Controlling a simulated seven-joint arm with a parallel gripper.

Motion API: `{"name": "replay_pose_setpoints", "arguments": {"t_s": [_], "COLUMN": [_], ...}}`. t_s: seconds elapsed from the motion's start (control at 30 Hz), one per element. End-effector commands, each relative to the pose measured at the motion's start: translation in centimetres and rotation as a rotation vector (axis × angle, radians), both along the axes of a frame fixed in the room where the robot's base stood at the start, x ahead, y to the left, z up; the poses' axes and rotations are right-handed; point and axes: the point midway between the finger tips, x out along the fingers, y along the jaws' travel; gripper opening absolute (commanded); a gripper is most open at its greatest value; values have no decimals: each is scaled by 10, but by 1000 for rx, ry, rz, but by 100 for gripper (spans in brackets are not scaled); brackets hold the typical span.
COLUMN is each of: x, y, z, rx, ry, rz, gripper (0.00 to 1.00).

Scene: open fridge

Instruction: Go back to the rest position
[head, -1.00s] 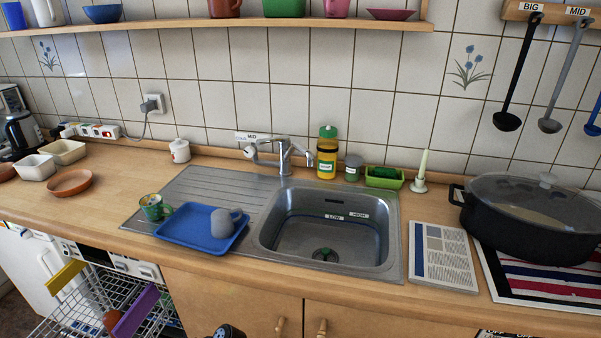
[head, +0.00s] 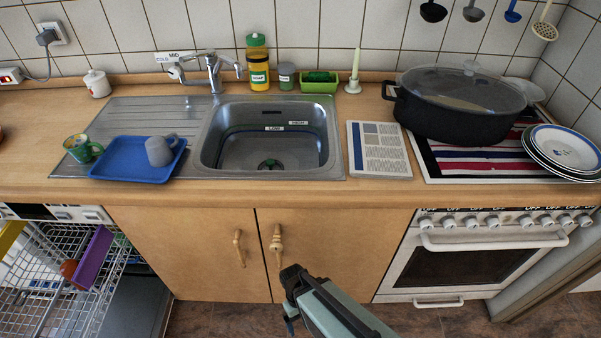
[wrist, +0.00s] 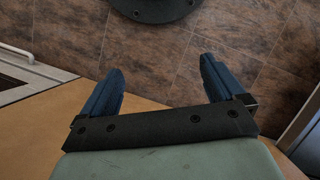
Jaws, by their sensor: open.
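My gripper (wrist: 160,82) is open in the wrist view. Its two blue fingers stand wide apart, with nothing between them. Below them in the picture are brown floor tiles (wrist: 150,55). In the head view, part of my grey-green and black arm shows at the bottom, in front of the wooden cupboard doors (head: 185,245). I cannot make out the fingers clearly there.
The counter holds a blue tray (head: 125,172) with a grey mug (head: 160,150), a green patterned mug (head: 80,148), a sink (head: 265,150) and a black pot (head: 460,115). Left is an open dishwasher rack (head: 50,290); right is an oven (head: 465,262).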

Motion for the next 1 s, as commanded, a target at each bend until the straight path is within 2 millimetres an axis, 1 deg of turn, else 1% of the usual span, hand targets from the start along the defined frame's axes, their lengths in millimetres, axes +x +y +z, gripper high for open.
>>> {"name": "replay_pose_setpoints", "arguments": {"t_s": [0.03,0.2,0.4,0.5,0.6,0.73,0.9,1.0], "x": [-5,-23,-47,-59,-70,-80,-82,-82], "y": [-17,-59,-100,-117,-132,-146,-157,-160], "z": [-5,-18,-32,-38,-42,-47,-48,-48], "rx": [-16,-43,-61,-66,-69,-69,-65,-63], "ry": [14,64,123,151,175,197,205,204], "rz": [-28,-126,-246,-306,-364,-428,-483,-498], "gripper": [96,96,96,96,96,96,96,96]}}
